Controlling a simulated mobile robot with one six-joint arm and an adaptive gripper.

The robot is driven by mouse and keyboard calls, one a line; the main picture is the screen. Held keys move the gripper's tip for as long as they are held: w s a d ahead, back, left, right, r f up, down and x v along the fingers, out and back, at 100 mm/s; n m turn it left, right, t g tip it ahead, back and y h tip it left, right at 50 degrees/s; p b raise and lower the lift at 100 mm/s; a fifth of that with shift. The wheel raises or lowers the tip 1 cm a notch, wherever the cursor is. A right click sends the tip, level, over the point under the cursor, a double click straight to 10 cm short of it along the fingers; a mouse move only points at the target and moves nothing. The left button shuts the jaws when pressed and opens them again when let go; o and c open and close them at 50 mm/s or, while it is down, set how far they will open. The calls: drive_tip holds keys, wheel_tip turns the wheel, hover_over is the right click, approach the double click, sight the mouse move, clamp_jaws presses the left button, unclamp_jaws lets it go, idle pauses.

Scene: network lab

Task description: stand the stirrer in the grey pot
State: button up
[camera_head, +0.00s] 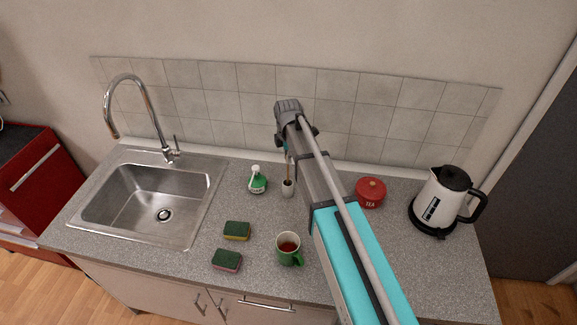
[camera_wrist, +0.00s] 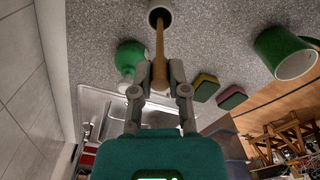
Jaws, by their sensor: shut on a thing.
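The stirrer is a thin wooden stick (camera_head: 289,170), and it also shows in the wrist view (camera_wrist: 160,48). My gripper (camera_wrist: 158,76) is shut on its upper end, and the stirrer points down, close to upright. The small grey pot (camera_head: 288,189) stands on the counter below my gripper. In the wrist view the pot (camera_wrist: 153,21) is at the top edge, and the stirrer's lower end overlaps its dark mouth. I cannot tell how deep the tip sits. In the head view my arm partly hides the fingers.
A green bottle (camera_head: 257,181) stands just left of the pot. Two sponges (camera_head: 236,231) (camera_head: 227,260) and a green mug (camera_head: 289,250) are nearer the front. A red tea tin (camera_head: 370,191) and a kettle (camera_head: 441,203) stand right. The sink (camera_head: 184,235) is left.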

drive_tip(key=shift+f+b, duration=1.9)
drive_tip(key=shift+f, duration=0.15)
drive_tip(key=o, duration=0.7)
drive_tip(key=shift+o, duration=0.2)
drive_tip(key=shift+r, duration=0.3)
wheel_tip(320, 180, up, 12)
drive_tip(key=p, duration=1.2)
drive_tip(key=shift+f, duration=0.1)
